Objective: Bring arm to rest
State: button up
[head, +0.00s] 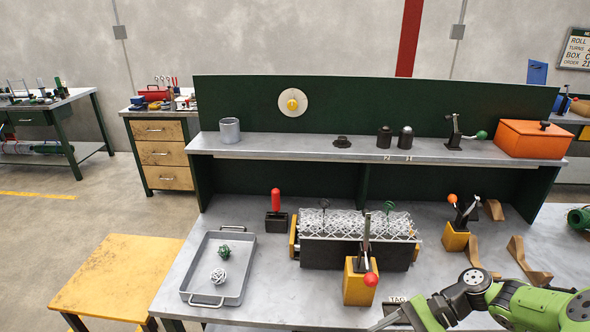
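My arm (525,304), green with dark grey joints, reaches in from the lower right corner over the front right of the workbench (275,300). It bends at a grey joint, and its forward green link runs down to the bottom edge of the picture. My gripper is not visible; the arm's end seems cut off by the bottom edge. I cannot tell whether it holds anything. A small plate marked TAG shows beside the forward link, partly hidden by it.
A wire-mesh fixture (355,224) and a yellow lever block with a red knob (371,279) stand left of my arm. Brown wedges (518,258) lie behind it. A metal tray (188,270) holds two balls. A shelf (275,146) carries an orange box (531,139).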

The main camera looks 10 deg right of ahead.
jog(key=s+a+r+n+t+h, duration=0.3)
jog(key=s+a+r+n+h, duration=0.1)
jog(key=a+r+n+h, duration=0.1)
jog(key=s+a+r+n+t+h, duration=0.2)
jog(key=s+a+r+n+h, duration=0.3)
jog(key=r, duration=0.5)
jog(key=a+n+h, duration=0.1)
jog(key=n+h, duration=0.1)
jog(key=n, duration=0.1)
jog(key=shift+s+a+r+t, duration=0.15)
jog(key=shift+s+a+t, duration=0.15)
jog(key=shift+t, duration=0.1)
